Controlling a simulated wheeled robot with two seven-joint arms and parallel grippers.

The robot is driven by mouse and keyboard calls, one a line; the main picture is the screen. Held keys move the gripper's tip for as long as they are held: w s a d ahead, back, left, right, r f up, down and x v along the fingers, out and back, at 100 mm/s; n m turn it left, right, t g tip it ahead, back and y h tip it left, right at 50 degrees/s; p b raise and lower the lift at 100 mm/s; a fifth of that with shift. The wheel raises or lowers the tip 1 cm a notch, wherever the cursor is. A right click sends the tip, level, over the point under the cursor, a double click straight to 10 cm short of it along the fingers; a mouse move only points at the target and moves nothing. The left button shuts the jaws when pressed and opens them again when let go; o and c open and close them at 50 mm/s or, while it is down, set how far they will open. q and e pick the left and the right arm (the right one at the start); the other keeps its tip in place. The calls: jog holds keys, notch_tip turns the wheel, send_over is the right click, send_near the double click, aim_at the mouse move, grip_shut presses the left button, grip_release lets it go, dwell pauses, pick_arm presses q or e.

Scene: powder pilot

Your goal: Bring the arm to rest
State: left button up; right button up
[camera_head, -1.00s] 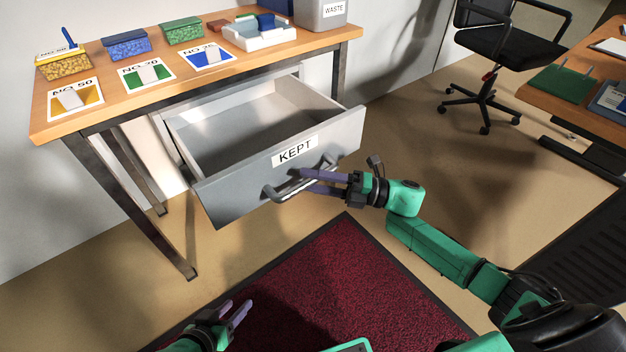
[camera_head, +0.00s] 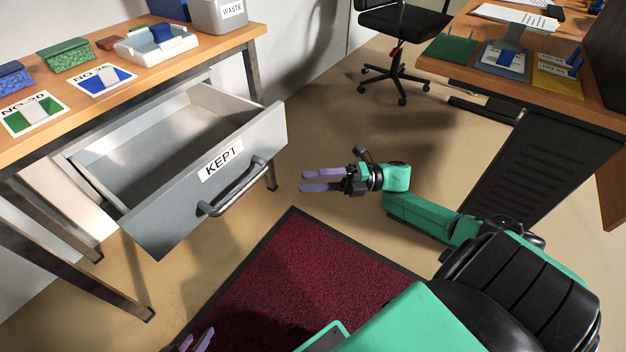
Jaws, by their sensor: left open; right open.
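My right gripper (camera_head: 322,181) is open and empty in the middle of the head view. Its two purple fingers point left, towards the drawer's handle (camera_head: 236,187), with a clear gap between them. The grey drawer (camera_head: 193,196) labelled KEPT stands pulled out and looks empty in the part that shows. My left gripper (camera_head: 196,342) is at the bottom edge, low over the red mat. Only its purple fingertips show, apart from each other; the rest is cut off by the frame.
The wooden table (camera_head: 95,98) above the drawer holds sample boxes, cards, a white tray (camera_head: 157,46) and a WASTE bin (camera_head: 219,14). A second desk (camera_head: 565,88) stands at right and an office chair (camera_head: 405,22) at the back. The floor (camera_head: 330,120) between is clear.

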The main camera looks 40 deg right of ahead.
jog(key=shift+f, duration=0.1)
dwell(0.4)
